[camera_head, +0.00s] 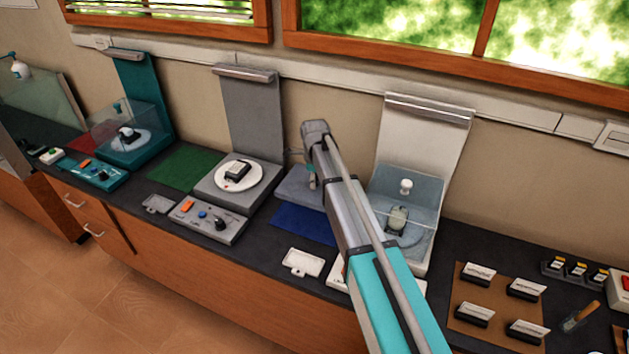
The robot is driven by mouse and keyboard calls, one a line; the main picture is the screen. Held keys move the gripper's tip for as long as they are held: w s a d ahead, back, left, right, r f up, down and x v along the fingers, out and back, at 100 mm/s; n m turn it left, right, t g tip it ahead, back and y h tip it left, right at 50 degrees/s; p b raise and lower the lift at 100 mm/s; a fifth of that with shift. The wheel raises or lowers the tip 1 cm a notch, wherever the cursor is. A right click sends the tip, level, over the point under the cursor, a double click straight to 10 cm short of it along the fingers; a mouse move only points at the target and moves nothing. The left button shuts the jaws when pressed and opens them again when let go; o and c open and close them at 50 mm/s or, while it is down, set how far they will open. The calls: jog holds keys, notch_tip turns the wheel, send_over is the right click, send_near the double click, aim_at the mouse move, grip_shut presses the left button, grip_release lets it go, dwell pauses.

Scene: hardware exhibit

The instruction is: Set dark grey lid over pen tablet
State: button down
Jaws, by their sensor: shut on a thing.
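A grey lid (297,186) is at the back of the counter, by the blue mat, right of the grey display stand (250,120). My gripper (312,181) is at the lid's top, partly hidden by my arm, and shut on it. I cannot tell whether the lid touches the counter. On the grey stand, a small dark and white device (238,171), possibly the pen tablet, sits uncovered on a white round plate (255,180). The device is too small to identify surely.
A teal stand (143,85) at left and a white stand (423,135) at right each have a clear cover over an item. A control panel (205,221) fronts the grey stand. Green (188,167) and blue (298,224) mats lie flat. Label holders occupy a brown board (484,312).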

jog(key=shift+r, duration=0.15)
jog(key=shift+r+p, duration=1.25)
jog(key=shift+p, duration=0.15)
jog(key=shift+r, duration=0.1)
notch_tip(320, 180, up, 11)
jog(key=p, duration=1.1)
jog(key=shift+s+f, duration=0.1)
jog(key=shift+f, duration=0.1)
